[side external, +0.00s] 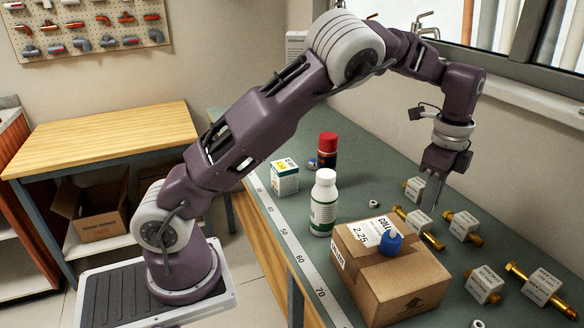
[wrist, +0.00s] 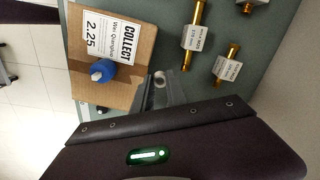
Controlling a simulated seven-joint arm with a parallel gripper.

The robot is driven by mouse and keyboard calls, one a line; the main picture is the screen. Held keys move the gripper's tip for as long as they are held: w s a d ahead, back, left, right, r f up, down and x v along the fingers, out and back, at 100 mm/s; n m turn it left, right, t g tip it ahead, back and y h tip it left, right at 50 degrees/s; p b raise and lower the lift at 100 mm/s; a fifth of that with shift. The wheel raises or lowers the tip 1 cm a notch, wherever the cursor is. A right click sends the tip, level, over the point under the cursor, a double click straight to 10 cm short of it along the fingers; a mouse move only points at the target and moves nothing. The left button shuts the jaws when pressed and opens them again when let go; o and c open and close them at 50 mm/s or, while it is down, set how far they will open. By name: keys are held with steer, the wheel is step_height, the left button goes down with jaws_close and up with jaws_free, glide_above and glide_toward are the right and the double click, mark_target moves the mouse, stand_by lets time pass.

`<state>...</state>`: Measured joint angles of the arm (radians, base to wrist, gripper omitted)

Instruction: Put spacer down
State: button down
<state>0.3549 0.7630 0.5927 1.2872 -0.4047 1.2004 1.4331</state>
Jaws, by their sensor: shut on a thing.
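My gripper (side external: 431,192) points down over the green bench top, behind the cardboard box and close to the tagged brass fittings. Its fingers also show in the wrist view (wrist: 161,92), nearly closed. A small grey metal ring, which looks like the spacer (wrist: 159,80), sits between the fingertips, and my gripper is shut on it. In the side view the fingers hide the spacer. It looks a little above the bench, but I cannot tell the exact gap.
Tagged brass fittings (side external: 466,226) lie to the right. A white bottle (side external: 324,200), a red-capped can (side external: 327,150) and a small carton (side external: 285,178) stand left. Loose metal rings (side external: 374,176) lie about.

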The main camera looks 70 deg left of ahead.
steer(key=s+a+r+n, duration=0.4)
steer(key=a+n, duration=0.1)
steer(key=n, duration=0.4)
glide_above(280, 166)
steer(key=shift+m, duration=0.3)
step_height(280, 166, down, 10)
steer(key=shift+a+f, duration=0.1)
steer(key=shift+f, duration=0.1)
steer(key=c, duration=1.3)
jaws_free()
steer(key=shift+c, duration=0.2)
